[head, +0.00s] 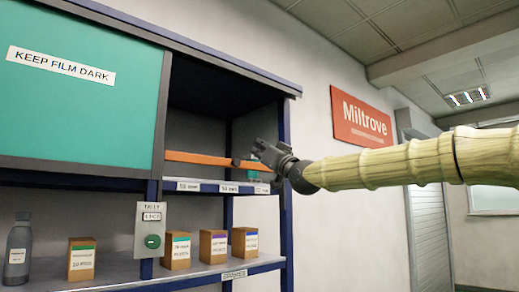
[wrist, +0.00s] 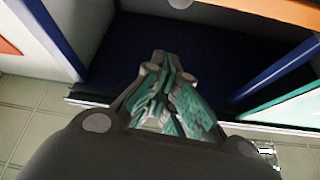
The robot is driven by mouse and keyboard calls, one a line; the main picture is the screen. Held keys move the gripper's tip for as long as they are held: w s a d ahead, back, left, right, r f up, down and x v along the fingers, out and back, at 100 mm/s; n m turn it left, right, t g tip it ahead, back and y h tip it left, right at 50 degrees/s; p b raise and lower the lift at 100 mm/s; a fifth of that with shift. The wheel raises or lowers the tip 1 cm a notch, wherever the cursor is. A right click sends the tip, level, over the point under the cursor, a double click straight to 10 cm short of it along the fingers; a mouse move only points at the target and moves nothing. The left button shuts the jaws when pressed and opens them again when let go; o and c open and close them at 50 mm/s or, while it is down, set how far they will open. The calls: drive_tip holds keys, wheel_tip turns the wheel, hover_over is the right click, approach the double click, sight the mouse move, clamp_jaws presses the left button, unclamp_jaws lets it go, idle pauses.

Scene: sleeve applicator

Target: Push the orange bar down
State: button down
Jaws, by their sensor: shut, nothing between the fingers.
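The orange bar (head: 205,159) runs roughly level across the open compartment of the blue shelf unit, just above the labelled shelf edge. In the wrist view the bar (wrist: 265,11) crosses the top right corner. My gripper (head: 246,161) is at the bar's right end in the head view and covers part of it. In the wrist view my gripper (wrist: 167,62) has its teal-padded fingers shut, with nothing between them. A dark gap shows there between the fingertips and the bar. I cannot tell whether they touch.
A teal panel (head: 80,90) marked "KEEP FILM DARK" covers the unit's left side. A blue upright (head: 286,190) stands at the right of the opening. Below are a grey bottle (head: 18,250), several small boxes (head: 213,246) and a box with a green button (head: 150,241).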

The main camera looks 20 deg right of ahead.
wheel_tip(320, 180, up, 4)
drive_tip(key=p, duration=0.3)
hover_over(234, 163)
drive_tip(key=s+d, duration=0.3)
drive_tip(key=d, duration=0.1)
drive_tip(key=shift+w+a+f+p, duration=0.15)
drive_tip(key=shift+a+f, duration=0.05)
drive_tip(key=shift+f, duration=0.55)
drive_tip(key=shift+w+a+f+p, duration=0.15)
drive_tip(key=shift+w+a+f, duration=0.05)
drive_tip(key=shift+f, duration=0.5)
drive_tip(key=shift+w+a+f+p, duration=0.15)
drive_tip(key=shift+a+f, duration=0.05)
drive_tip(key=shift+f, duration=0.55)
